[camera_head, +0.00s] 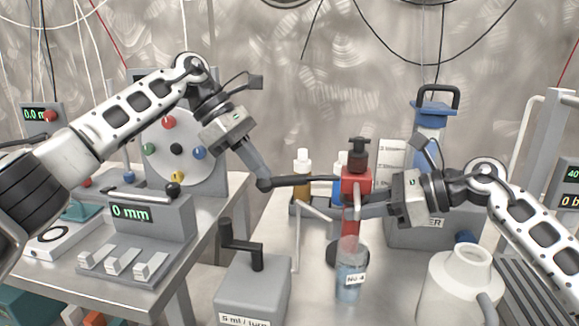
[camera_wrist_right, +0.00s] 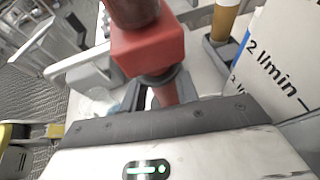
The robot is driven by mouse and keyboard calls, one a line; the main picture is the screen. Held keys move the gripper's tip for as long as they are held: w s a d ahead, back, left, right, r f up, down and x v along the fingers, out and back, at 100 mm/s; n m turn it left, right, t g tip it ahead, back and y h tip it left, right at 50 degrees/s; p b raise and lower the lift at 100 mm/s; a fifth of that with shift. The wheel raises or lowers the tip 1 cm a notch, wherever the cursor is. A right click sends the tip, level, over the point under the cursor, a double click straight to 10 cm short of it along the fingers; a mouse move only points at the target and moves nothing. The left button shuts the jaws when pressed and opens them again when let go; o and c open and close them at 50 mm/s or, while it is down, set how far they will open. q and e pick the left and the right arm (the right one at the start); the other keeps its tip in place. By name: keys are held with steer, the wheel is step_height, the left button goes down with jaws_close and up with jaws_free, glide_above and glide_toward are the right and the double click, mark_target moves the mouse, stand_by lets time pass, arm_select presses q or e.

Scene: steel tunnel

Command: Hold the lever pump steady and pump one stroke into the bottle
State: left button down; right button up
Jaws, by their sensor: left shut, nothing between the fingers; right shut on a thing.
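The lever pump has a red body (camera_head: 356,181) with a dark brown top (camera_head: 359,153); a black lever (camera_head: 305,181) runs out from it to the left. My right gripper (camera_head: 365,206) is shut on the pump just below the red block. The right wrist view shows its fingers (camera_wrist_right: 165,95) around the narrower red part under the red block (camera_wrist_right: 148,52). My left gripper (camera_head: 260,181) is shut and empty, its tip at the lever's outer end; I cannot tell whether it touches. The bottle (camera_head: 350,280), labelled No 4 with bluish liquid, stands upright below the pump.
A grey crank box (camera_head: 253,291) marked 5 ml / turn stands left of the bottle. A white jug (camera_head: 463,285) stands to the right. Small bottles (camera_head: 303,167) stand behind the lever. A grey console (camera_head: 135,222) reading 0 mm sits on the left table.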

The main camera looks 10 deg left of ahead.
arm_select(q)
steer(key=v, duration=1.1)
steer(key=shift+a+r, duration=0.3)
stand_by(1.1)
arm_select(e)
steer(key=o, duration=1.2)
